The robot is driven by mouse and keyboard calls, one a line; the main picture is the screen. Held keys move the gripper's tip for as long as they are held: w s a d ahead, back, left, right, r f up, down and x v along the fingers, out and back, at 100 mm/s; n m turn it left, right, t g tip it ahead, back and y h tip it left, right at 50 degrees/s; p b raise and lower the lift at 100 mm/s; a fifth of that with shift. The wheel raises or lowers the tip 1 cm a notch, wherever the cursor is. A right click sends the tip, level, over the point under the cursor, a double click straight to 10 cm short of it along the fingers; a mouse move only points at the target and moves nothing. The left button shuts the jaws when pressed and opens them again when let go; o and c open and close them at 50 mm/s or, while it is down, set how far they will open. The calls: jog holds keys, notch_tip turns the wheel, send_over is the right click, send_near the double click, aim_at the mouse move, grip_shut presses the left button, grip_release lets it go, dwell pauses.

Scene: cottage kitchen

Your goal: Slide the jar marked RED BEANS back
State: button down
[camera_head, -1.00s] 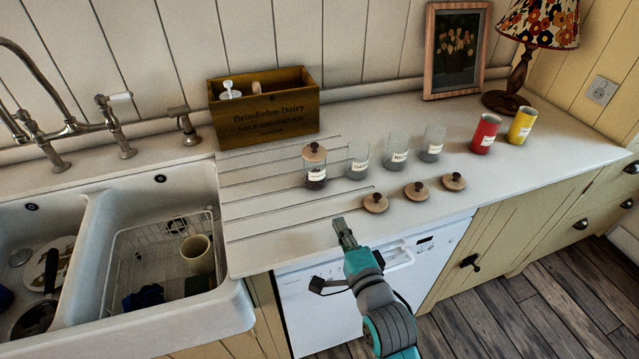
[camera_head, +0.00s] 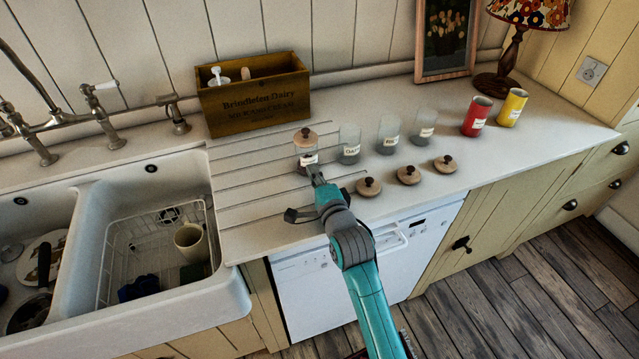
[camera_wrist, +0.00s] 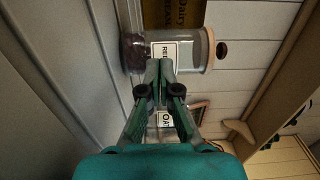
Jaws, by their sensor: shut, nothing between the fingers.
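The lidded jar (camera_head: 304,147) stands upright on the ribbed drainboard, leftmost in the row of jars. It is clear glass with a dark fill at the bottom and a knobbed wooden lid.
Open glass jars, the nearest labelled OATS (camera_head: 349,146), stand to the right. Three wooden lids, one here (camera_head: 369,187), lie in front of them. A wooden dairy box (camera_head: 255,108) stands behind the jar, with some bare counter between. The sink (camera_head: 85,240) is left.

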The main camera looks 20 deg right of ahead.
aim_at(308, 163)
jog(key=shift+w, duration=0.45)
jog(key=shift+w, duration=1.75)
jog(key=shift+s, duration=0.1)
